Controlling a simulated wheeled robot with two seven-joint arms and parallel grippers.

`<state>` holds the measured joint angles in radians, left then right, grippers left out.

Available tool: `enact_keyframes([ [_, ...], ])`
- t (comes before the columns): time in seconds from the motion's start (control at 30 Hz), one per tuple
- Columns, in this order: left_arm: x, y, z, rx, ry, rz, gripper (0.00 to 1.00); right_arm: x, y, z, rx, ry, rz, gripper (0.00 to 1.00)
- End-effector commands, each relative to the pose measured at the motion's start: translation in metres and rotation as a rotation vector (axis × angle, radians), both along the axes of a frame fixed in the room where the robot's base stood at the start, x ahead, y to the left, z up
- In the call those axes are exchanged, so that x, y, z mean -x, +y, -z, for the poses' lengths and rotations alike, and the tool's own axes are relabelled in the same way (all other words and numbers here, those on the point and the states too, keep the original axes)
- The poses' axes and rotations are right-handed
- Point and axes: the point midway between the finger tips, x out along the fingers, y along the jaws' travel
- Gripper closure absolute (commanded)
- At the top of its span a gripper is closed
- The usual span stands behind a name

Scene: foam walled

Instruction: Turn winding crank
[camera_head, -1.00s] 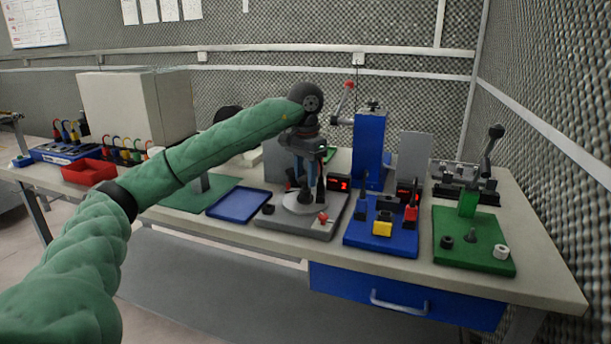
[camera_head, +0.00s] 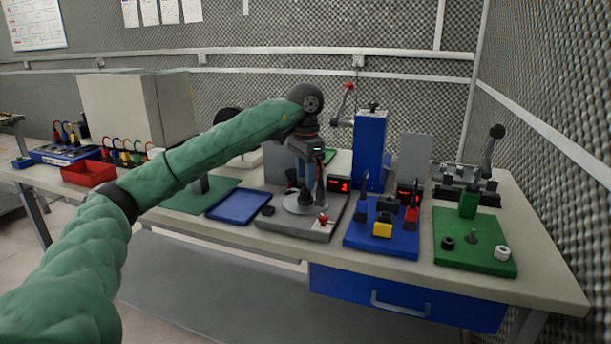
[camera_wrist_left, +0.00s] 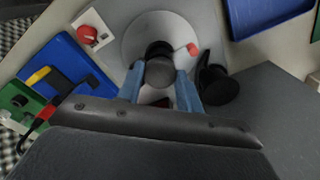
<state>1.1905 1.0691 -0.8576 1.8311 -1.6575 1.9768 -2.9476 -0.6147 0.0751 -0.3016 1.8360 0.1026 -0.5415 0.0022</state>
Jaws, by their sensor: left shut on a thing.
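The winding station has a grey base (camera_head: 298,226) with a pale round disc (camera_head: 300,206) on top. In the left wrist view the disc (camera_wrist_left: 140,38) carries a dark round crank knob (camera_wrist_left: 159,72), with a small red tip (camera_wrist_left: 193,49) beside it. My left gripper (camera_head: 304,192) points down over the disc. Its blue fingers (camera_wrist_left: 160,88) are closed on either side of the knob. The lower part of the crank is hidden by the knob and fingers. My right gripper is not in view.
A red-digit display (camera_head: 340,184) stands right of the disc, and a red knob (camera_head: 322,218) sits at the base's front. A blue tray (camera_head: 238,206) lies left. A blue fixture (camera_head: 385,240) and a green fixture (camera_head: 475,255) stand right. A tall blue post (camera_head: 370,150) stands behind.

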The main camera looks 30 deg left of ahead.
Motion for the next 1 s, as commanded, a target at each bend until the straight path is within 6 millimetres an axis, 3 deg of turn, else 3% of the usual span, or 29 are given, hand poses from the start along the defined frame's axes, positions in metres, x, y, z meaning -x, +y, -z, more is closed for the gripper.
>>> enact_keyframes([
  [0.23, 0.000, 0.001, -0.001, 0.000, -0.002, -0.002, 0.87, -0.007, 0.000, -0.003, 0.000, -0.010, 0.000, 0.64],
  [0.27, 0.000, 0.001, -0.001, 0.000, -0.002, -0.002, 0.62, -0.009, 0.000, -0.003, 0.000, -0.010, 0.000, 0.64],
  [0.37, 0.000, 0.001, -0.001, 0.000, -0.001, -0.002, 0.43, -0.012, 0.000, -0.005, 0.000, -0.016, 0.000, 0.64],
  [0.73, 0.000, 0.000, -0.005, 0.000, -0.001, -0.001, 0.42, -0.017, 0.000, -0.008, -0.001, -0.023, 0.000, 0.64],
  [1.0, 0.000, 0.000, -0.039, -0.001, -0.003, -0.001, 0.42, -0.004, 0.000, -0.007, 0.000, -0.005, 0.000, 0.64],
])
